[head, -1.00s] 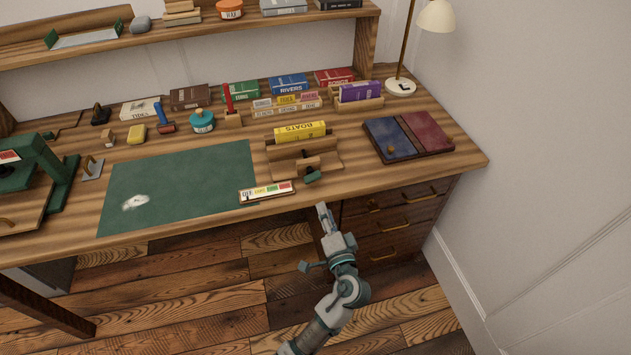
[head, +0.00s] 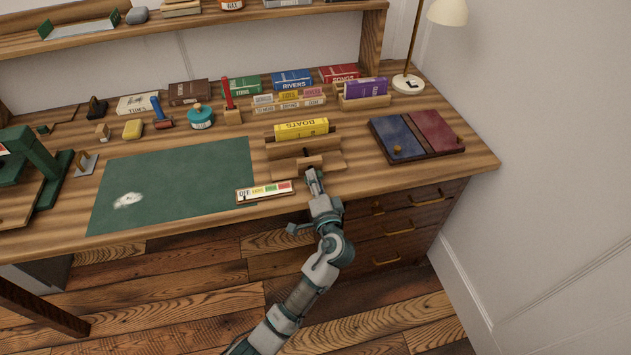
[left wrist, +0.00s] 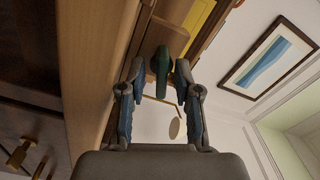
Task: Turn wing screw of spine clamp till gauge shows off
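The wooden spine clamp (head: 283,168) stands at the desk's front edge and holds a yellow book marked BOATS (head: 302,129). My left gripper (head: 313,178) is at the front of the clamp and hides the wing screw in the head view. In the left wrist view the green wing screw (left wrist: 160,62) lies between the fingertips of my left gripper (left wrist: 160,78). The fingers are apart, one on each side of it, with a gap at the left finger. The gauge (head: 265,191) has OFF, yellow, green and red zones; its pointer is too small to read. My right gripper is out of view.
A green mat (head: 175,185) lies left of the gauge. A blue and red book cover (head: 415,136) lies right of the clamp. Stamps, a glue pot (head: 201,118) and boxed books stand behind. Drawers (head: 400,222) are below the desk edge.

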